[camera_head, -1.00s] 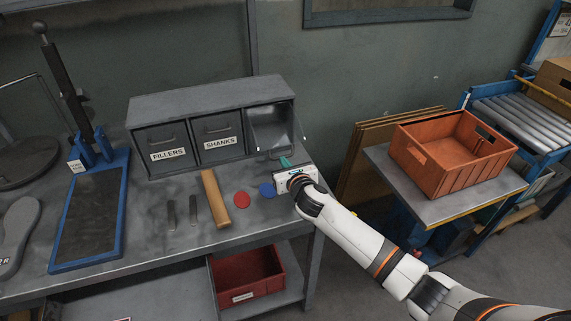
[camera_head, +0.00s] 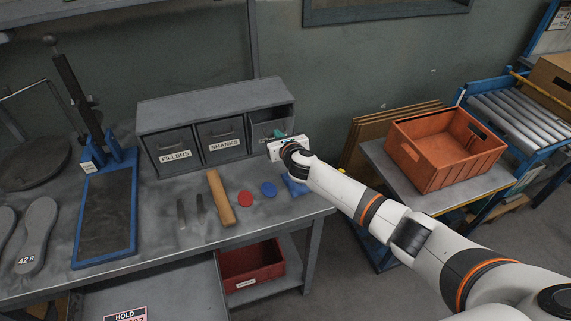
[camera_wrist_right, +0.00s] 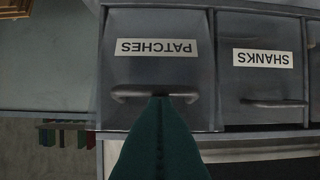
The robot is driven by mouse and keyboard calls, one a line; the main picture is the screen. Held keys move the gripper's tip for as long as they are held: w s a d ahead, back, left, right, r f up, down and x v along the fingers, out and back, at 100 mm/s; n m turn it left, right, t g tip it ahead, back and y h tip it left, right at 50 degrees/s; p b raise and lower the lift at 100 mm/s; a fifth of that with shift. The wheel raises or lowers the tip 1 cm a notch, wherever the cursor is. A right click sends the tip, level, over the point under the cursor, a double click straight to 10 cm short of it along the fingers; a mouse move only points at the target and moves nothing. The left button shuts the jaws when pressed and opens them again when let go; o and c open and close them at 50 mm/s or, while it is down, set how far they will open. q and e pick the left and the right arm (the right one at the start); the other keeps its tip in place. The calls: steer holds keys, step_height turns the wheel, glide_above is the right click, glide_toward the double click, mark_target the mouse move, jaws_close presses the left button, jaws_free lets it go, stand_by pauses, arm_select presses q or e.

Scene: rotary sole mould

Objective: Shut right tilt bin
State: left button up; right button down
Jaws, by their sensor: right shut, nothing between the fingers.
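The right tilt bin (camera_head: 264,131), labelled PATCHES, is the rightmost in the grey cabinet (camera_head: 215,103). A dark gap shows above its front in the head view, so it looks slightly tilted out; my gripper and wrist hide part of it. In the right wrist view its front (camera_wrist_right: 155,73) appears upside down, with its handle (camera_wrist_right: 125,93). My right gripper (camera_head: 279,134) is shut and empty in front of this bin. Its green fingers (camera_wrist_right: 160,100) overlap the handle in the wrist view; I cannot tell whether they touch. My left gripper is not in view.
The FILLERS (camera_head: 174,153) and SHANKS (camera_head: 222,143) bins beside it look shut. A wooden bar (camera_head: 221,198), a red disc (camera_head: 245,198), a blue disc (camera_head: 268,189) and a blue piece (camera_head: 296,187) lie on the bench before the cabinet. An orange crate (camera_head: 440,160) stands right.

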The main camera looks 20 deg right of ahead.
mark_target(274, 121)
steer(key=shift+w+a+r, duration=0.1)
steer(key=shift+w+r, duration=0.25)
steer(key=shift+w, duration=0.35)
steer(key=shift+w+d+r, duration=0.1)
steer(key=shift+w+r, duration=0.2)
steer(key=shift+w, duration=0.35)
steer(key=shift+w+a+r, duration=0.1)
steer(key=shift+w+r, duration=0.25)
steer(key=shift+w, duration=0.35)
